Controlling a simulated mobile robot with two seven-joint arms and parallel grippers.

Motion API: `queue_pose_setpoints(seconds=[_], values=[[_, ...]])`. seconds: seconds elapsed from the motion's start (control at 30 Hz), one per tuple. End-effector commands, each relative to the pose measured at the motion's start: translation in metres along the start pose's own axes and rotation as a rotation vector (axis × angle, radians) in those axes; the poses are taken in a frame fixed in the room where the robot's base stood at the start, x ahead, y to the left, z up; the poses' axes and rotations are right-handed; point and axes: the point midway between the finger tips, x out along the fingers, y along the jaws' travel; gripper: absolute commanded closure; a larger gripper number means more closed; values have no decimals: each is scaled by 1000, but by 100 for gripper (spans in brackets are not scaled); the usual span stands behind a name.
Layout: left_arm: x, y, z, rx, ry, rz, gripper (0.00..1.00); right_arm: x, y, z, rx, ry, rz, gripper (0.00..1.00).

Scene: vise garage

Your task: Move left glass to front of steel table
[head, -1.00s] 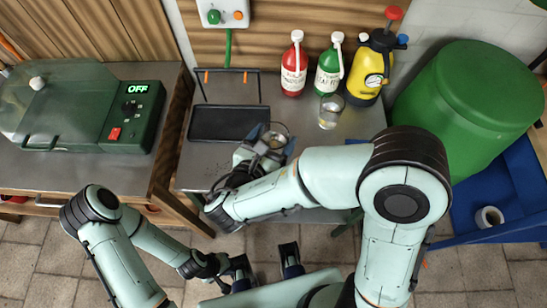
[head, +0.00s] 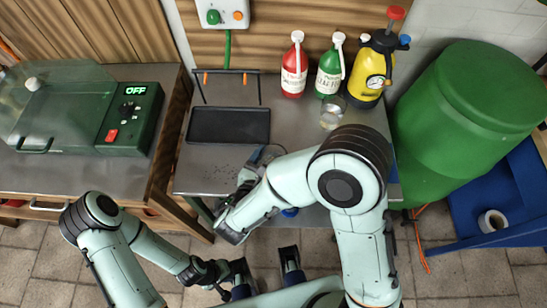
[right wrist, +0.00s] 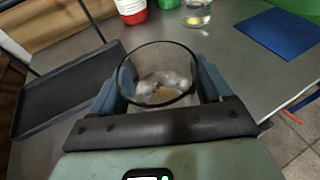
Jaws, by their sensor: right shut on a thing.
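The left glass (right wrist: 160,82), a clear tumbler with some whitish and amber contents low inside, is upright between the fingers of my right gripper (right wrist: 163,88) in the right wrist view. The gripper is shut on it. In the head view my right gripper (head: 262,158) is over the front part of the steel table (head: 215,165), and my arm hides most of it and the glass. The other glass (head: 332,112) stands further back, before the bottles; it also shows in the right wrist view (right wrist: 197,14). My left gripper (head: 265,274) is open and empty, below the table's front edge.
A black tray (head: 228,125) lies left of the held glass. A red bottle (head: 294,70), a green bottle (head: 328,72) and a yellow sprayer (head: 372,70) stand at the back. A green barrel (head: 470,100) stands at the right. The table's front left is bare.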

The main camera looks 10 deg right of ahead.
Motion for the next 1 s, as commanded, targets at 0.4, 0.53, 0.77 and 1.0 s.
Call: queue_pose_setpoints(seconds=[0.4,0.53,0.77,1.0], values=[[1,0,-1,0,3,1,100,1,0,-2,0,0,0,0],[0,0,0,0,0,0,100,-7,1,1,0,0,4,0],[0,0,0,0,1,0,100,-53,1,0,-1,-1,8,0],[0,0,0,0,1,0,100,-100,1,0,-1,0,5,0]])
